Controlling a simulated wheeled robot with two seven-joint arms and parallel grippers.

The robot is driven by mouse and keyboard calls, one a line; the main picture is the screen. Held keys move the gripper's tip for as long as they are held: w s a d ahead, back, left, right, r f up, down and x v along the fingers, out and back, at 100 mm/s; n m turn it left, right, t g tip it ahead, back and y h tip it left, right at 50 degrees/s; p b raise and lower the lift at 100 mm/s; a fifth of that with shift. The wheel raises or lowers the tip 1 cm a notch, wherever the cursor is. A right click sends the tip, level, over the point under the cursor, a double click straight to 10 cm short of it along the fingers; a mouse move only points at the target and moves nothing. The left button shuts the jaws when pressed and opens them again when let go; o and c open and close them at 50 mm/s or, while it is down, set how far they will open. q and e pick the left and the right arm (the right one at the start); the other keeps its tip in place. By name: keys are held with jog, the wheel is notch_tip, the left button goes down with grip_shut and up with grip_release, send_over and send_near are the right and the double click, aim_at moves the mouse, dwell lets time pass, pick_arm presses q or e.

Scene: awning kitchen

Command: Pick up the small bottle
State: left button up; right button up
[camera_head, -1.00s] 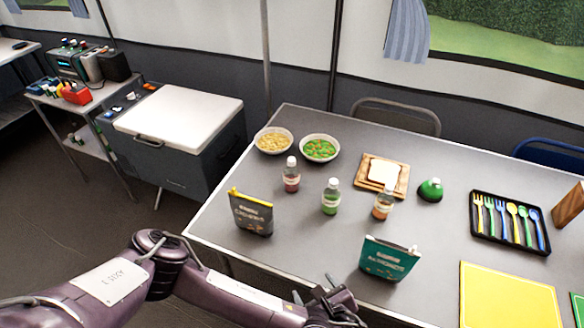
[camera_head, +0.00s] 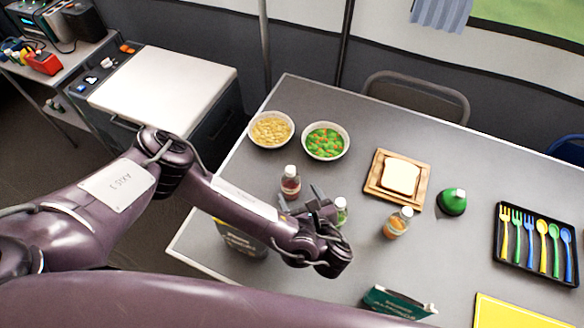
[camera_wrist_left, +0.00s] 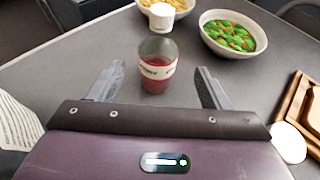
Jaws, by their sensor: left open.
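Three small white-capped bottles stand upright on the grey table. The red one (camera_head: 290,184) stands just beyond my open left gripper (camera_head: 301,197). In the left wrist view the red bottle (camera_wrist_left: 156,70) stands centred ahead of the two spread fingers (camera_wrist_left: 158,84), with nothing held; I cannot tell whether it is between the tips. The green bottle (camera_head: 341,211) is right beside the gripper and partly hidden by it. The orange bottle (camera_head: 397,223) stands farther right. My right gripper does not show.
Behind the red bottle are a bowl of pasta (camera_head: 271,130) and a bowl of vegetables (camera_head: 325,141). A board with bread (camera_head: 399,177), a green dome-shaped container (camera_head: 452,201) and a cutlery tray (camera_head: 535,244) are to the right. Two pouches (camera_head: 240,240) (camera_head: 398,303) stand nearer, partly hidden.

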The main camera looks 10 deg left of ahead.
aim_at(293, 187)
pick_arm(q)
jog(key=shift+w+a+f, duration=0.15)
jog(key=shift+w+a, duration=0.25)
jog(key=shift+w, duration=0.05)
jog(key=p+x, duration=0.1)
jog(key=x, duration=0.5)
jog(key=shift+f+p, duration=0.15)
jog(key=shift+p, duration=0.15)
jog(key=shift+c, duration=0.4)
jog(key=c, duration=0.9)
notch_tip(293, 187, up, 20)
jog(key=shift+r+b, duration=0.1)
jog(key=shift+b, duration=0.3)
